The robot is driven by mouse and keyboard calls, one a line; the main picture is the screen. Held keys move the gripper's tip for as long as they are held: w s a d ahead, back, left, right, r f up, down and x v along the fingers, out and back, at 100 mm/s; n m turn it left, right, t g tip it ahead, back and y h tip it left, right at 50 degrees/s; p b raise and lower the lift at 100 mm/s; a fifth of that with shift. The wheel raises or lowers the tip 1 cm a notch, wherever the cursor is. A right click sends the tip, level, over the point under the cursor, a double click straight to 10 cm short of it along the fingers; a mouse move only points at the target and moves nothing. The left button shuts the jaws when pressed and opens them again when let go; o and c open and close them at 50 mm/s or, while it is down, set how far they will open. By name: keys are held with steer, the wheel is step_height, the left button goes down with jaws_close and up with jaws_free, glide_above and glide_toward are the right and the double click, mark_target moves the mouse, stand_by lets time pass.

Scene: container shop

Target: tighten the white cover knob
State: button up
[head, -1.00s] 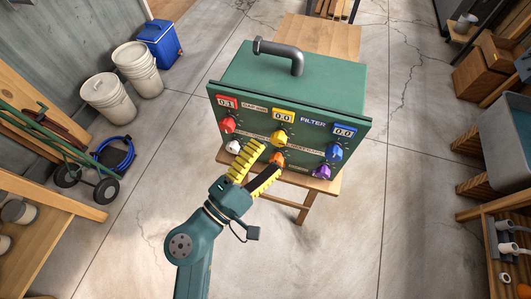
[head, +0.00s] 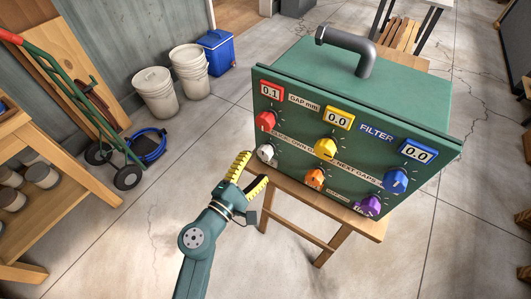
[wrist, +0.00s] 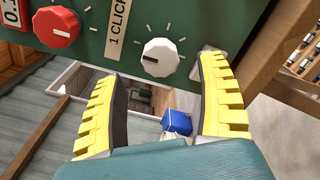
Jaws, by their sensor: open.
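The white knob (head: 266,153) sits at the lower left of the green box's front panel (head: 300,150), below the red knob (head: 265,121). In the wrist view the white knob (wrist: 160,57) has a short dark mark pointing left and ticks around it. My gripper (head: 256,168) is open with yellow ribbed fingers, just in front of the white knob. In the wrist view the knob shows in the gap between the fingertips, beyond them. No contact is visible.
Yellow (head: 326,149), orange (head: 315,179), blue (head: 395,181) and purple (head: 367,206) knobs share the panel. Displays read 0.1, 0.0 and 0.0. The box stands on a wooden stool (head: 308,208). A hand truck (head: 92,104) and buckets (head: 155,92) stand left. Floor in front is clear.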

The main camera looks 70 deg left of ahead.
mark_target(264, 155)
steer(key=x, duration=0.6)
steer(key=shift+s+d, duration=0.1)
steer(key=c, duration=1.2)
